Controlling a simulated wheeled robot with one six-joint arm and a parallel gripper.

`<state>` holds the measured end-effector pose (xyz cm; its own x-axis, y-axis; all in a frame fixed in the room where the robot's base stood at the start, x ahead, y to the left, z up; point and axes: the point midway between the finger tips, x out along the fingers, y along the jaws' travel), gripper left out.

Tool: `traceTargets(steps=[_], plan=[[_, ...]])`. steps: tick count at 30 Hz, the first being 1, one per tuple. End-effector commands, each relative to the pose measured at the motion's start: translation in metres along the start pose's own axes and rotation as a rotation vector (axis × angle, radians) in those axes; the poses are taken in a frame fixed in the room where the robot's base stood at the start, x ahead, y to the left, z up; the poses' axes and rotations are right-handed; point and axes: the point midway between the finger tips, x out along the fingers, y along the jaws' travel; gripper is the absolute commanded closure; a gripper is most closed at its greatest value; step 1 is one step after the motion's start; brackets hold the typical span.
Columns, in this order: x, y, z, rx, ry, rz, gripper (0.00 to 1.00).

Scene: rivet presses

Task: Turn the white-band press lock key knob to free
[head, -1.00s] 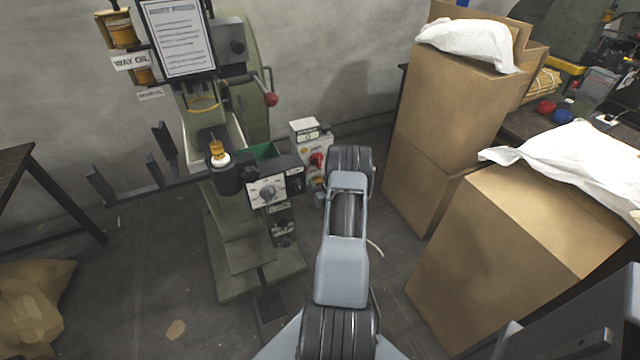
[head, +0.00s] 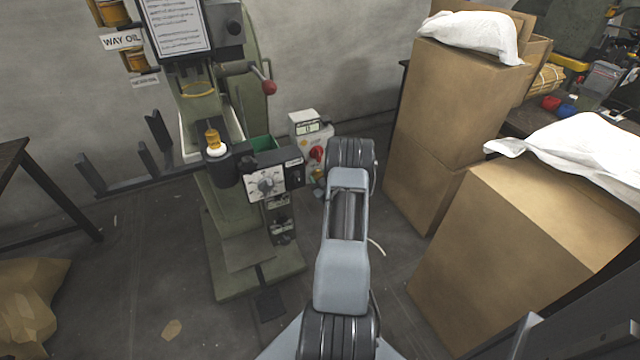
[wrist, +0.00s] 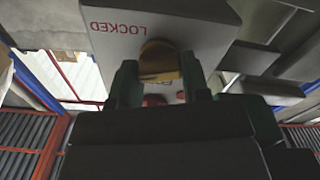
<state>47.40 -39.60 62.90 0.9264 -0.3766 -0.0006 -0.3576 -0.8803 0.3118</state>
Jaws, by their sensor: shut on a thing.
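The lock key knob (wrist: 158,58) is a brass-yellow rounded piece on a pale panel (wrist: 110,42) in the wrist view. The word LOCKED reads upside down on the panel, left of the knob. My gripper (wrist: 160,80) is shut on the knob, with one dark green finger on each side of it. In the head view the press (head: 225,215) is green, with an amber lamp and a white band (head: 216,152). A pale control box (head: 304,124) with a red knob (head: 317,153) stands beside it. My arm hides the gripper there, and the knob's angle is hard to tell.
A dial box (head: 265,184) is on the press front, left of my arm. A lever with a red ball (head: 268,87) sticks out above. Tall cardboard boxes (head: 435,105) and a nearer carton (head: 520,240) stand close on the right. Open floor lies left of the press.

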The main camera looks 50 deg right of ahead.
Motion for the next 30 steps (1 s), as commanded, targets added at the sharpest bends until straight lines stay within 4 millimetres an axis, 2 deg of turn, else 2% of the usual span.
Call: traceTargets(steps=[1,30], plan=[[0.0004,-0.0017,0.0052,-0.045,0.004,0.001,0.81],[0.0002,-0.0055,0.0079,-0.951,0.003,0.002,0.81]])
